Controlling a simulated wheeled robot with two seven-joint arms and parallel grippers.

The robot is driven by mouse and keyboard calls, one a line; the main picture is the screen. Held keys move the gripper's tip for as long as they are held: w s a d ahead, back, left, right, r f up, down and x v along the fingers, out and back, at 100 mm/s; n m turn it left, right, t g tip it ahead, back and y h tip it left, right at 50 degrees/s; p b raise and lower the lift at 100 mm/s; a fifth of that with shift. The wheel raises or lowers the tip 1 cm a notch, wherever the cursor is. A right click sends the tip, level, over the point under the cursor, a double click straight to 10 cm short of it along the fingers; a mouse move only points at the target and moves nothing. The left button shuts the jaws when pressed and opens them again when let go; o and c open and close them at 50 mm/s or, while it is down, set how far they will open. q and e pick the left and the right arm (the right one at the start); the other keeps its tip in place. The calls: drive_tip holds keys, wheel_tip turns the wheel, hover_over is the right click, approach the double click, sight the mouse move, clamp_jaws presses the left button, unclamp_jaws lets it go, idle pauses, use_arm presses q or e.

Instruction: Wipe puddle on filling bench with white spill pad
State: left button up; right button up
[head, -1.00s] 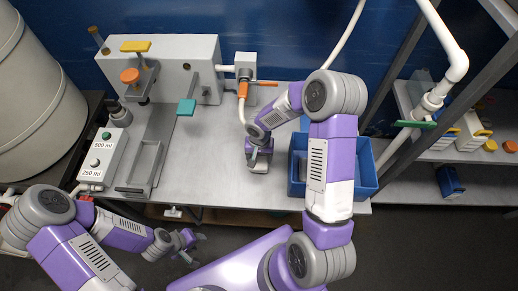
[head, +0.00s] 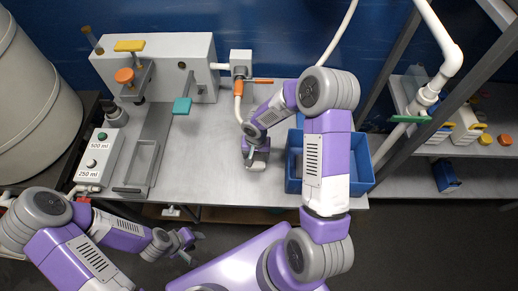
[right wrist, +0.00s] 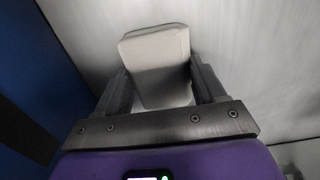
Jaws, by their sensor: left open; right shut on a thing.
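The white spill pad (right wrist: 158,62) is a pale rounded block between the dark fingers of my right gripper (right wrist: 160,88), which is shut on it. In the head view my right gripper (head: 257,150) points down at the grey filling bench (head: 212,160), with the pad (head: 256,164) low at the bench top. I cannot tell whether the pad touches the surface. No puddle can be made out; the pad and arm hide part of the bench. My left gripper (head: 190,246) is open and empty, in front of the bench's front edge.
A blue bin (head: 362,172) stands close to the right of my right gripper. The button box (head: 100,157) and filling fixture (head: 150,135) occupy the left side. An orange-collared hose (head: 238,100) hangs behind the gripper. Bare bench lies between fixture and pad.

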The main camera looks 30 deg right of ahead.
sight(256, 158)
wheel_tip(256, 158, up, 3)
drive_tip(key=shift+s+f+p, duration=0.1)
drive_tip(key=shift+p, duration=0.6)
drive_tip(key=shift+r+p, duration=0.5)
drive_tip(key=shift+r, duration=0.2)
drive_tip(key=shift+r+p, duration=1.2)
drive_tip(key=shift+r, duration=0.75)
